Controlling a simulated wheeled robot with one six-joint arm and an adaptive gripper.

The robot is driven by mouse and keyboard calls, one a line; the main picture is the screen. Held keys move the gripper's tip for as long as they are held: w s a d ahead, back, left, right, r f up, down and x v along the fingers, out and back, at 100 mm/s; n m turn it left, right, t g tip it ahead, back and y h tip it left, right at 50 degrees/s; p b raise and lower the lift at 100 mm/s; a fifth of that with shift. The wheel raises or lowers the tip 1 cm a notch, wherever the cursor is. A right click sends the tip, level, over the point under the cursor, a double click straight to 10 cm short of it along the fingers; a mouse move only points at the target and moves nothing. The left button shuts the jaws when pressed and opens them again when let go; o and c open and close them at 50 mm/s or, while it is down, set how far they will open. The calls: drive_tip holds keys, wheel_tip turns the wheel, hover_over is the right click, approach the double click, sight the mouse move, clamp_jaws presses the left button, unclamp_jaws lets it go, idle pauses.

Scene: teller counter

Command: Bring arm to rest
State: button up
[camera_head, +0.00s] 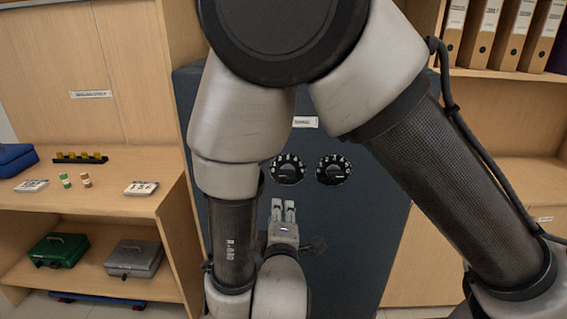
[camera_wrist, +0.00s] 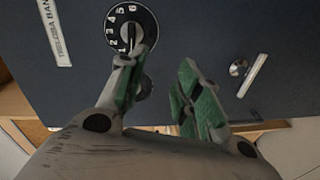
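My gripper (camera_head: 283,212) is in front of a dark safe (camera_head: 358,215), below its two black dials. In the wrist view my gripper (camera_wrist: 160,88) shows two green-padded fingers held apart, with nothing between them. The left dial (camera_head: 288,169) and right dial (camera_head: 334,169) have white markings. One numbered dial (camera_wrist: 131,27) shows beyond the left finger in the wrist view, and a second round part is partly hidden behind that finger. A silver handle (camera_wrist: 250,72) is on the safe door to the right of the fingers, apart from them. My arm covers much of the safe in the head view.
A wooden counter (camera_head: 90,203) at left holds a blue box (camera_head: 15,160), a dark rack (camera_head: 80,158) and small stacks. Below are a green cash box (camera_head: 60,250) and a grey one (camera_head: 134,258). Binders (camera_head: 510,35) stand on a shelf at upper right.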

drive_tip(key=s+a+f+m+g+y, duration=0.35)
drive_tip(key=s+a+f+g, duration=0.35)
drive_tip(key=f+g, duration=0.45)
drive_tip(key=s+d+r+m+h, duration=0.1)
drive_tip(key=d+r+m, duration=0.3)
drive_tip(key=d+r, duration=0.5)
drive_tip(key=s+d+r+m+h, duration=0.1)
drive_tip(key=d+r+m, duration=0.3)
drive_tip(key=d+r, duration=0.6)
drive_tip(key=s+d+r+m+h, duration=0.1)
drive_tip(key=s+d+r+m, duration=0.2)
drive_tip(key=d+r, duration=0.7)
drive_tip(key=d+m, duration=0.1)
drive_tip(key=d, duration=1.3)
drive_tip(key=shift+d, duration=0.35)
drive_tip(key=shift+w+m+g+h, duration=0.1)
drive_tip(key=shift+m+g+h, duration=0.15)
drive_tip(key=shift+g, duration=0.1)
